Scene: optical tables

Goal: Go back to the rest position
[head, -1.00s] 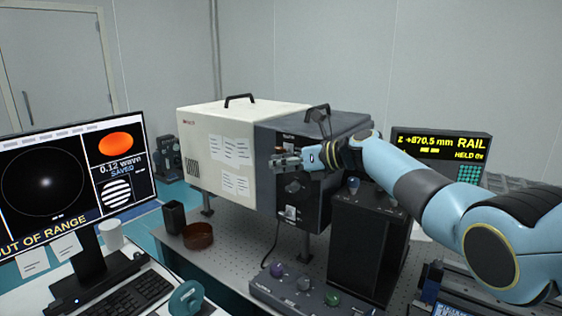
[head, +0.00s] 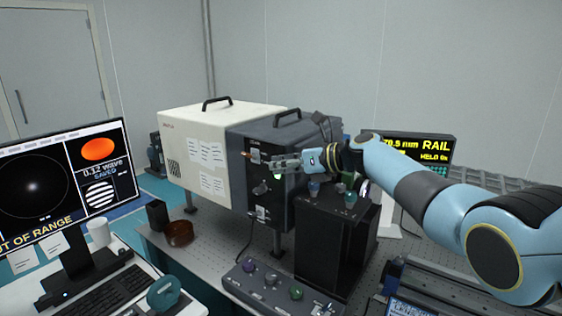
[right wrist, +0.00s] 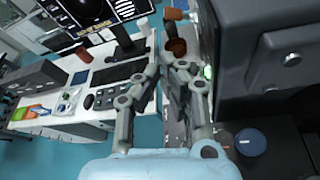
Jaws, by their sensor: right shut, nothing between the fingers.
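My right gripper (head: 272,163) is shut and empty. It is in front of the dark control panel of the grey and white box (head: 228,122) in the head view, and whether it touches the panel is not clear. Its two fingers also show in the right wrist view (right wrist: 166,62), with the dark box to their right. My blue right arm reaches in from the right edge of the head view. My left gripper is not in view.
A black housing (head: 325,245) with knobs on top stands below my right gripper. A knob box (head: 262,288) is on the perforated table. The rail display (head: 430,150) stands behind my arm. A monitor (head: 60,190) and a brown dish (head: 179,233) are at left.

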